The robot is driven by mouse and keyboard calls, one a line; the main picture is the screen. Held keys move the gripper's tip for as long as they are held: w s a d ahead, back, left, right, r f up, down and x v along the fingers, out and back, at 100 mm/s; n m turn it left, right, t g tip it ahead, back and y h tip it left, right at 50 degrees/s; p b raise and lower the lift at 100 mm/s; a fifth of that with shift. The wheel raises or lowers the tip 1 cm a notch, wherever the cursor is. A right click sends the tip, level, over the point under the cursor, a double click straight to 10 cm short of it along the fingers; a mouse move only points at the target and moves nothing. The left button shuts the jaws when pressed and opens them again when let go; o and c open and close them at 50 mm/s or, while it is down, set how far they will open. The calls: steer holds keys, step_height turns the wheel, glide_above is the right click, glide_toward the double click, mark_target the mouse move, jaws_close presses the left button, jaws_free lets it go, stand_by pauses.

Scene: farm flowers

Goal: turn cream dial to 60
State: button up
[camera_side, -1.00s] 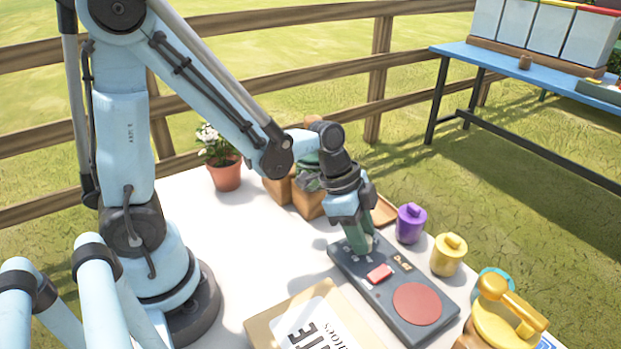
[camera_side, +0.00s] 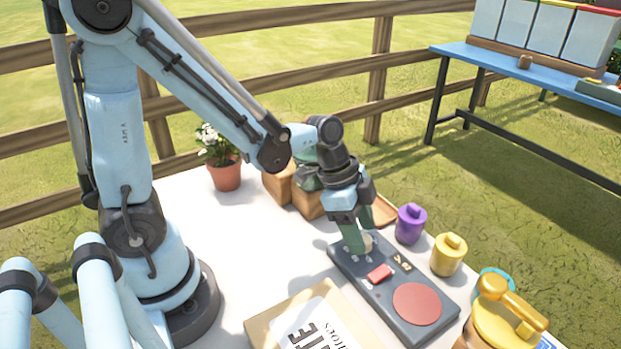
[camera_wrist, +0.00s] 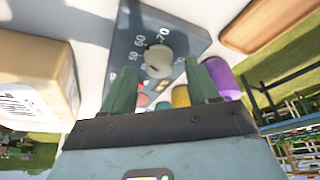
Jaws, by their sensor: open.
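The cream dial (camera_wrist: 159,61) is a round knob on a dark grey panel (camera_wrist: 197,34), with white numbers including 50, 60 and 70 printed around it. Its pointer setting is not clear to me. In the side view the dial (camera_side: 367,243) shows partly beside my fingers, at the panel's far end. My gripper (camera_side: 357,246) is low over that end, its green fingers pointing down. In the wrist view my gripper (camera_wrist: 158,68) is open, with one finger on each side of the dial; I cannot tell whether either touches it.
The panel also bears a red block-shaped switch (camera_side: 380,273), a large red disc (camera_side: 417,303) and a small display (camera_side: 402,262). Purple (camera_side: 410,223) and yellow (camera_side: 448,254) lidded pots stand close to its right. A cardboard box (camera_side: 270,326) lies to its left.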

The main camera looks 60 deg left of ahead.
steer(key=v, duration=1.1)
steer(key=shift+s+a, duration=0.1)
steer(key=a+n+t+y, duration=0.1)
steer(key=n, duration=0.2)
steer(key=s+a+n+t+y, duration=0.1)
steer(key=n+t, duration=0.1)
steer(key=n, duration=0.2)
steer(key=s+a+n+t+y, duration=0.1)
steer(key=n, duration=0.3)
steer(key=shift+f+t+y, duration=0.25)
steer(key=shift+t+y, duration=0.05)
